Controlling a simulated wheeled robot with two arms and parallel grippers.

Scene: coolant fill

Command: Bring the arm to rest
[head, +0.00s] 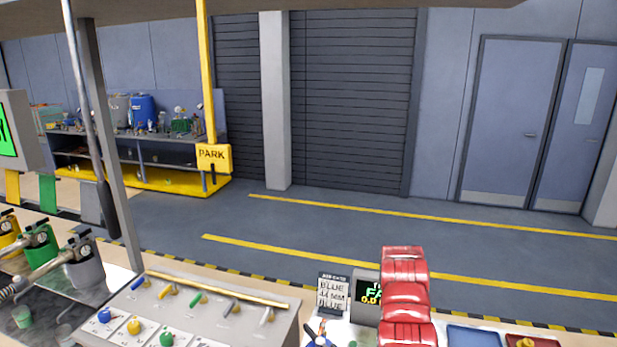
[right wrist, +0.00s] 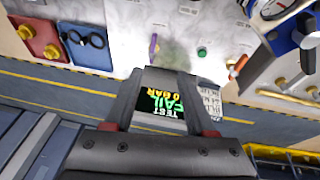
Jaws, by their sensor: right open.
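A yellow post with a yellow PARK sign (head: 213,157) stands at the left of the head view, and a small dark piece shows at the sign's lower edge. A thin grey rod with a dark grip (head: 108,212) hangs down left of it, apart from the sign. My right gripper (right wrist: 167,73) is open in the right wrist view, with nothing held between its fingers. Behind its fingers is the test display (right wrist: 162,105), reading TEST FAIL 0 BAR. The display also shows in the head view (head: 367,290), partly covered by a red segmented part. My left gripper is out of view.
A grey panel (head: 290,302) with coloured levers and knobs stands at the front centre. A label card (head: 333,293) is beside the display. Blue (head: 473,336) and red trays lie at right. The floor beyond is clear.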

